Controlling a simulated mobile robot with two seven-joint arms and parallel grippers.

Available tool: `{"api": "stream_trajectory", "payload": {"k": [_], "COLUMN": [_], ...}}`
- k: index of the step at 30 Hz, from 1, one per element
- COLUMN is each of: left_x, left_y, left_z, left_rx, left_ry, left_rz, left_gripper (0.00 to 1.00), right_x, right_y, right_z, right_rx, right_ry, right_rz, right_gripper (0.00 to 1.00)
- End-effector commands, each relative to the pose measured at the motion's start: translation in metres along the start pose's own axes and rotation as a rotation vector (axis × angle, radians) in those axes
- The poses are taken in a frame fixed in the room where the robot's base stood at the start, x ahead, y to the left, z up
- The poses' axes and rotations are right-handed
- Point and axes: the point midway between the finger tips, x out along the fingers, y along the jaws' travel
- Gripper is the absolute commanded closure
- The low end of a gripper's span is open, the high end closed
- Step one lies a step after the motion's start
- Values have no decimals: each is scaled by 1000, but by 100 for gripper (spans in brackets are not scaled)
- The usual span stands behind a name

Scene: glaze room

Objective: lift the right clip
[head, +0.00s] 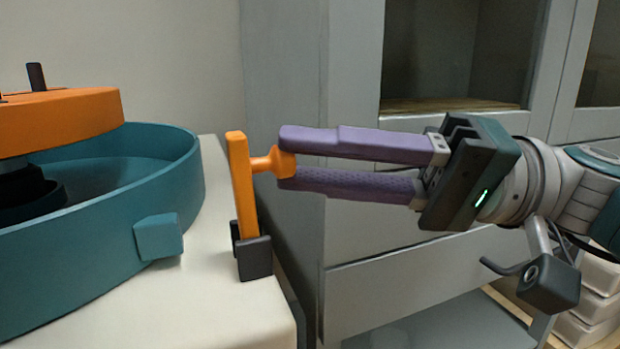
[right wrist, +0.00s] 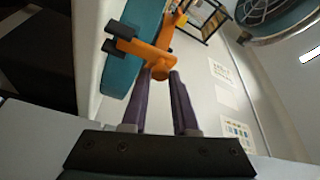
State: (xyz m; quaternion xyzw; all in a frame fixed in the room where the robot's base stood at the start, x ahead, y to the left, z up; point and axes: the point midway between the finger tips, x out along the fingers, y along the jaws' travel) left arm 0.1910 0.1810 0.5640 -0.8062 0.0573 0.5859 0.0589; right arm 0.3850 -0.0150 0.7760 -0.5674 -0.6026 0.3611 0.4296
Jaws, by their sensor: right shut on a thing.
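The right clip (head: 243,185) is an orange upright bar with a short stem and round knob, standing in a dark bracket (head: 254,258) at the edge of the pale table. Its orange body shows in the right wrist view (right wrist: 145,52) too. My right gripper (head: 287,164) reaches in from the right with purple fingers shut on the clip's knob; the fingertips also show in the right wrist view (right wrist: 163,78). The bar looks upright, its foot down in the bracket. My left gripper is in neither view.
A teal basin (head: 110,240) with a teal block (head: 158,236) on its wall stands left of the clip, under an orange disc (head: 65,120). Grey cabinets (head: 400,240) stand behind my right arm. Pale stacked containers (head: 597,290) are at lower right.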

Motion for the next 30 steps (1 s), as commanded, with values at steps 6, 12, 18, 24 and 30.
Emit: {"api": "stream_trajectory", "payload": {"k": [6, 12, 18, 24, 30], "left_x": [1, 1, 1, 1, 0], "left_y": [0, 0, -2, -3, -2], "left_z": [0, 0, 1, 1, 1], "left_rx": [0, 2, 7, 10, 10], "left_ry": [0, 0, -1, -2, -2], "left_rz": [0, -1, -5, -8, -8], "left_gripper": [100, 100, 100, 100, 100], "right_x": [0, 0, 0, -1, -8], "right_y": [0, 0, 0, 0, 1], "right_z": [0, -1, -1, 0, -1], "right_rx": [4, 3, 3, 2, 3], "right_ry": [4, 5, 4, 4, 6], "right_rz": [-5, -4, -3, -2, 0], "right_gripper": [100, 71, 49, 43, 43]}}
